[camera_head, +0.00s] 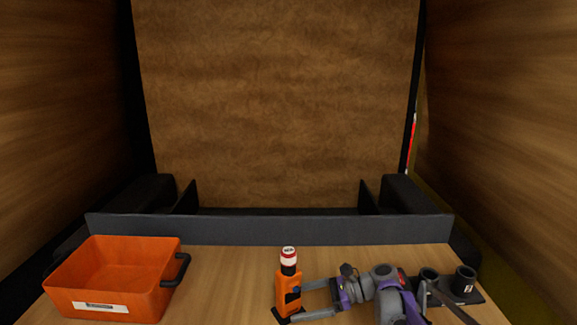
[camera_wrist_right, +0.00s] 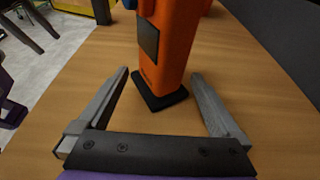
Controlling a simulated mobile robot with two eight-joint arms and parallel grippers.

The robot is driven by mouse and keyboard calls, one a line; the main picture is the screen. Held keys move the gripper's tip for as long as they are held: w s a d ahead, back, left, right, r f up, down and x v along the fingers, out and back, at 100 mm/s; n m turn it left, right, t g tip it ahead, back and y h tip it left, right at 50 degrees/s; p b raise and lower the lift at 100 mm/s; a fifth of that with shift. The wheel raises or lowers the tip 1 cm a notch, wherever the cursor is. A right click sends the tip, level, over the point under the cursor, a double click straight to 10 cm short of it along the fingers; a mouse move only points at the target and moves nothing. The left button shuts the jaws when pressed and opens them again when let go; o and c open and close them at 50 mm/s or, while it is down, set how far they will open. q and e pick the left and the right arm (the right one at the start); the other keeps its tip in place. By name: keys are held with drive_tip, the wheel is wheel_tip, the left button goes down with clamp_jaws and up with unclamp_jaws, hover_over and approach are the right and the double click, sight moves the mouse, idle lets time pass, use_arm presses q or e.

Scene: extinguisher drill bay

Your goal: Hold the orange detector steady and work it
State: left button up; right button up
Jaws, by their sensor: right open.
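The orange detector (camera_head: 289,288) stands upright on the wooden table, with a red and white cap on a black neck and a dark base. My right gripper (camera_head: 304,300) comes in from the right, low over the table, with its fingers at the detector. In the right wrist view the detector (camera_wrist_right: 170,45) stands ahead, between the lines of the two open fingers (camera_wrist_right: 160,98), with gaps on both sides. Its top is cut off there. My left gripper is not in view.
An orange bin (camera_head: 110,280) with a dark handle and a white label stands at the left. A black holder with cups (camera_head: 464,282) is at the right, partly behind my right arm. A dark ledge (camera_head: 270,228) runs along the back. The table between bin and detector is clear.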

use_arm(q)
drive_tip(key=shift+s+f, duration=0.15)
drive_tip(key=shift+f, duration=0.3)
use_arm(e)
drive_tip(key=shift+x, duration=1.2)
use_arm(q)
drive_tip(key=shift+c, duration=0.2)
use_arm(e)
drive_tip(key=c, duration=1.1)
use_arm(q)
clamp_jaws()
